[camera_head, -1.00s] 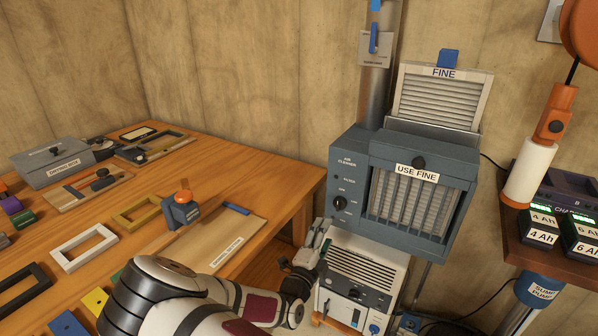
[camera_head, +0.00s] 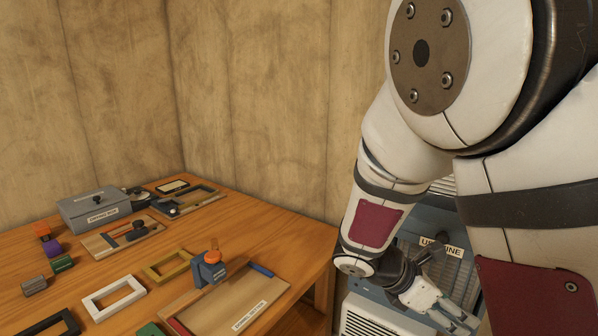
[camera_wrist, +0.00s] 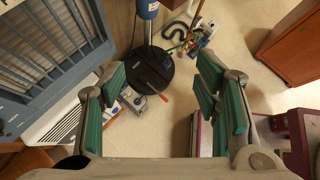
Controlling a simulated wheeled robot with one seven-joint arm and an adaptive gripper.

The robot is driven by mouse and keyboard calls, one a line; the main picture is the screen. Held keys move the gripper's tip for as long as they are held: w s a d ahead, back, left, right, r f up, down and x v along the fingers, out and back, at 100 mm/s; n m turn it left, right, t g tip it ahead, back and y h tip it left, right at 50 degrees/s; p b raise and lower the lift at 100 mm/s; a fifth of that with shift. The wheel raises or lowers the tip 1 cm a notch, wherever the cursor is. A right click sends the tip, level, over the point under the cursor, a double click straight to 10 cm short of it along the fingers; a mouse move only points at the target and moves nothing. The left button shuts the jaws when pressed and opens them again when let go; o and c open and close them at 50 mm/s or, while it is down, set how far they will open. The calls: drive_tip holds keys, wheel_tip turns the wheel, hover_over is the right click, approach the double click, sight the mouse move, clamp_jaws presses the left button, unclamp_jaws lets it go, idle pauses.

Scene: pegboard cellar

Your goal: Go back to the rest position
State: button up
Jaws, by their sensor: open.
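My gripper (camera_wrist: 166,98) is open and empty in the wrist view, its green-padded fingers spread wide over the floor. In the head view my gripper (camera_head: 455,318) hangs at the lower right, in front of the blue-grey air cleaner (camera_head: 408,255), whose label is partly covered. My arm fills the right side of the head view and hides most of the air cleaner. In the wrist view the air cleaner's grille (camera_wrist: 45,40) is at the left, beside the gripper and apart from the fingers.
A wooden bench (camera_head: 215,238) at the left carries a grey box (camera_head: 95,210), several frames and small blocks. A white unit (camera_head: 375,318) stands below the air cleaner. The wrist view shows a dark round base (camera_wrist: 150,70), loose items (camera_wrist: 195,38) and a wooden cabinet (camera_wrist: 292,45).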

drive_tip(key=s+a+r+m+t+y+p, duration=0.2)
drive_tip(key=s+a+r+m+y, duration=0.2)
drive_tip(key=s+r+m, duration=0.5)
drive_tip(key=s+a+r+m+t+y+p, duration=0.1)
drive_tip(key=s+a+r+m+y, duration=0.3)
drive_tip(key=s+r+m, duration=0.5)
drive_tip(key=s+m+y+p, duration=0.1)
drive_tip(key=s+y, duration=0.1)
drive_tip(key=s, duration=0.2)
drive_tip(key=shift+a+m+t+p, duration=0.3)
drive_tip(key=shift+m+t+p, duration=0.05)
drive_tip(key=shift+m+t, duration=0.05)
